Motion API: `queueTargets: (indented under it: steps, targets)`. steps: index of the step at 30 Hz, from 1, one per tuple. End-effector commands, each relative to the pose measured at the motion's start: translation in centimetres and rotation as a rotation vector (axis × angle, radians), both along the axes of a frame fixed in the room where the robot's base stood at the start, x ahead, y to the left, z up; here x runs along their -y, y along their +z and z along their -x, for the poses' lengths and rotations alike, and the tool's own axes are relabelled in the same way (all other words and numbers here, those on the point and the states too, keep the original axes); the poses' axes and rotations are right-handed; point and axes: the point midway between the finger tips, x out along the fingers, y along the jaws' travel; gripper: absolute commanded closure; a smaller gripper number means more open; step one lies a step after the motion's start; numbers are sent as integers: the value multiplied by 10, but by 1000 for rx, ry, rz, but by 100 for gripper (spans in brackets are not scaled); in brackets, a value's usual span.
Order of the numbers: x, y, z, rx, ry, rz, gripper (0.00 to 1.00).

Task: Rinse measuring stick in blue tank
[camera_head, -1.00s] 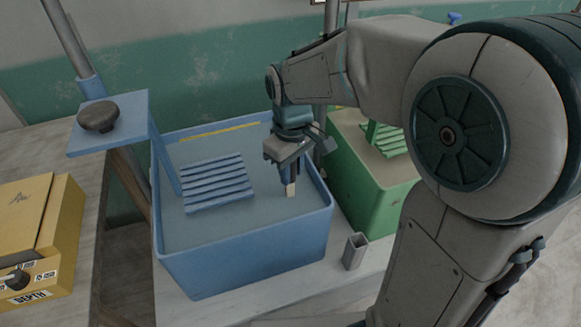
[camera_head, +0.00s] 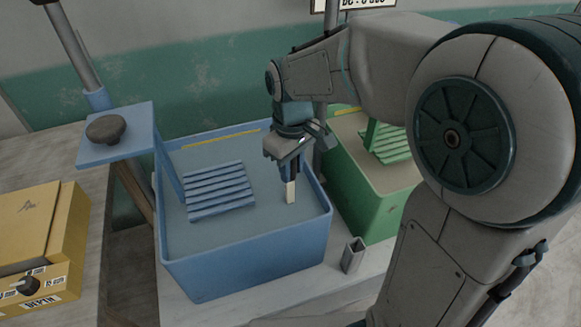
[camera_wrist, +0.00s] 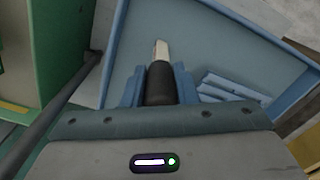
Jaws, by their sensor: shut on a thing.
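The blue tank (camera_head: 245,268) stands on a pale bench and holds grey liquid. My gripper (camera_head: 290,176) is over the right part of the tank, pointing down, and is shut on the measuring stick (camera_head: 291,192). The stick's pale lower end shows below the fingers, at or near the liquid surface; I cannot tell how deep it reaches. In the wrist view the stick (camera_wrist: 160,75) has a dark grip between the blue fingers and a pale tip inside the tank (camera_wrist: 225,30).
A blue slatted rack (camera_head: 219,190) sits in the tank's left part. A blue plate with a dark knob (camera_head: 103,128) overhangs the left rim. A green tank (camera_head: 378,200) stands to the right, a small square metal holder (camera_head: 353,254) in front, and a yellow depth box (camera_head: 40,235) at left.

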Motion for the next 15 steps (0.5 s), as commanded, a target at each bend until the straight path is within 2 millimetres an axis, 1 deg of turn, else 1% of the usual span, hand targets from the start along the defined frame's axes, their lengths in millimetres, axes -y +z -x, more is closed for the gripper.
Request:
queueTargets:
  steps: [1,15]
  targets:
    - [0,12,0,1,0,-1,100]
    - [0,68,0,1,0,-1,100]
